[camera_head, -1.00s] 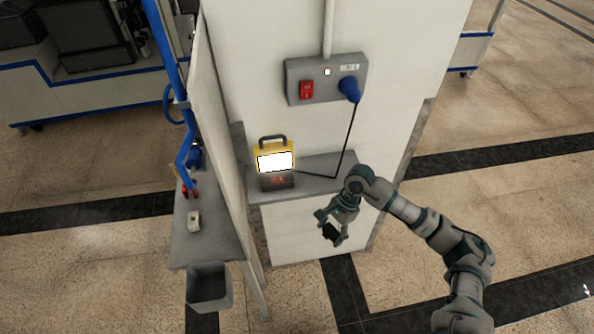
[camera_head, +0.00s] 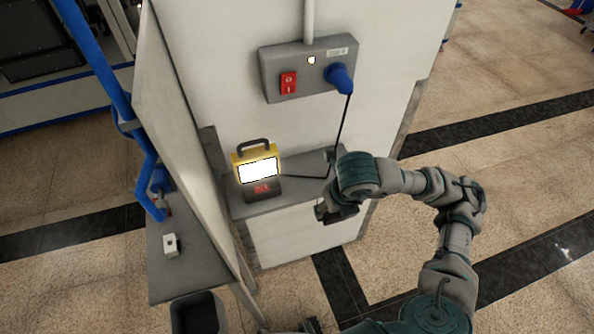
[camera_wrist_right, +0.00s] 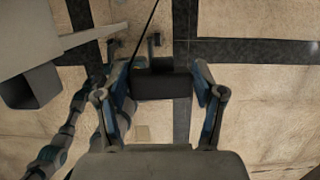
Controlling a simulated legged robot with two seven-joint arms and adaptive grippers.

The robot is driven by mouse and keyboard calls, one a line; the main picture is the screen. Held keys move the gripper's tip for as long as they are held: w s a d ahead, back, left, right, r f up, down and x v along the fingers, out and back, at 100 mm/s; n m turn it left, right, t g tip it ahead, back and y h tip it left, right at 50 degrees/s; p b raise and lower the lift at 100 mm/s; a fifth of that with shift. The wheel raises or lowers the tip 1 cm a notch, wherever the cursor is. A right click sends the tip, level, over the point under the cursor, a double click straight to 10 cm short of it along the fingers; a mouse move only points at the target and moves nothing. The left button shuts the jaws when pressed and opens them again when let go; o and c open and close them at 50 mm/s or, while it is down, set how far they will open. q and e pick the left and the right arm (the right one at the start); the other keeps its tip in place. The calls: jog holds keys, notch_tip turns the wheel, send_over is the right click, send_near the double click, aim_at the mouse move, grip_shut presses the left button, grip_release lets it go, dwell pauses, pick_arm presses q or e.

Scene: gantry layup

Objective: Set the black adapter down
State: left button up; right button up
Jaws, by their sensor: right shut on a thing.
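My right gripper (camera_head: 330,214) is at the front right of the grey ledge (camera_head: 290,196). It is shut on the black adapter (camera_wrist_right: 160,83), a dark block held between the two fingers in the wrist view. In the head view the adapter is mostly hidden by my wrist; I cannot tell whether it touches the ledge. A thin black cord (camera_head: 342,125) runs down from the blue plug (camera_head: 340,77) behind my wrist. A dark part of mine shows at the bottom edge of the head view; my left gripper's state is not readable.
A yellow work lamp (camera_head: 256,164) with a lit panel stands on the ledge's left. A grey socket box (camera_head: 306,70) with a red switch (camera_head: 288,83) is above. Left of the partition are a side shelf (camera_head: 190,275), a small white block (camera_head: 171,245) and a dark bin (camera_head: 198,314).

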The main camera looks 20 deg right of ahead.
jog(key=w, duration=1)
jog(key=p, duration=0.2)
send_near(304, 173)
jog(key=shift+w+d+f, duration=0.25)
jog(key=shift+w+f, duration=0.3)
jog(key=shift+w, duration=0.1)
jog(key=shift+a+f, duration=0.25)
jog(key=shift+f, duration=0.2)
jog(key=shift+a+f, duration=0.2)
jog(key=shift+f, duration=0.25)
jog(key=shift+s+x, duration=0.15)
jog(key=shift+x, duration=0.45)
jog(key=shift+s+x, duration=0.15)
jog(key=shift+x, duration=0.45)
jog(key=shift+w+d+f+p, duration=0.1)
jog(key=shift+w+f+p, duration=0.05)
jog(key=shift+f+p, duration=0.2)
jog(key=shift+d+f, duration=0.2)
jog(key=shift+d, duration=0.15)
jog(key=o, duration=1.3)
jog(key=shift+a, duration=0.1)
pick_arm(q)
jog(key=s, duration=0.2)
jog(key=s+a, duration=0.1)
jog(key=shift+s+r, duration=0.3)
jog(key=shift+r, duration=0.1)
pick_arm(e)
jog(key=shift+a, duration=0.2)
